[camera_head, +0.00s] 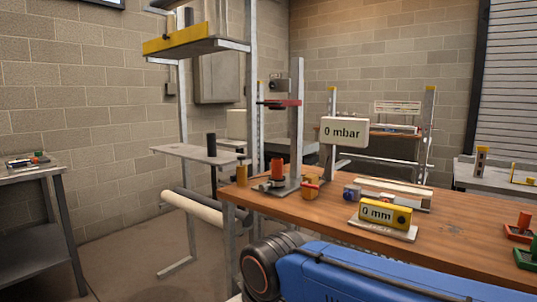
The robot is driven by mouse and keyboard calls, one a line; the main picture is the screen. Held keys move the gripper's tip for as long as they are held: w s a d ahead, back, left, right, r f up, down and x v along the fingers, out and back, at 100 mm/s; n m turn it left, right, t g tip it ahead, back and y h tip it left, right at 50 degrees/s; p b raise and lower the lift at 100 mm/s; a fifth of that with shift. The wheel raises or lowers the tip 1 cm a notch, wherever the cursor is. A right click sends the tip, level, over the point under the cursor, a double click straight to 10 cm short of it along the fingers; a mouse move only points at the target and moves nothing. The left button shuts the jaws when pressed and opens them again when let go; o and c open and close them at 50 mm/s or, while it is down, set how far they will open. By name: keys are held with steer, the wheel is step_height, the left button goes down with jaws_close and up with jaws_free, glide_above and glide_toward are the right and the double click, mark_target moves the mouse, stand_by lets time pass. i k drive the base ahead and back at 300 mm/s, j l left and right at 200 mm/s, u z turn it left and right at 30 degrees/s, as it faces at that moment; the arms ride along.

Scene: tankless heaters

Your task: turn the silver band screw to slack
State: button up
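I cannot make out a silver band screw for certain in the head view; it may be too small or hidden. On the wooden bench (465,221) a red cylinder (277,168) stands at the foot of a grey upright post (297,115). A red clamp-like arm (283,103) sticks out from the post above it. A small orange-red block (311,190) sits to the right. A blue-grey fitting (351,193) sits beside a pale flat bar (393,192). My blue arm crosses the bottom of the picture, in front of the bench; my gripper is not in view.
A white "0 mbar" sign (344,132) stands on the bench, and a yellow "0 mm" gauge (385,214) lies nearer. Red (521,227) and green (528,256) parts sit at the right edge. A white pipe (192,207) juts out left of the bench. The floor at left is open.

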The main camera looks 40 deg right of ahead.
mark_target(263, 187)
steer(key=z, duration=1.15)
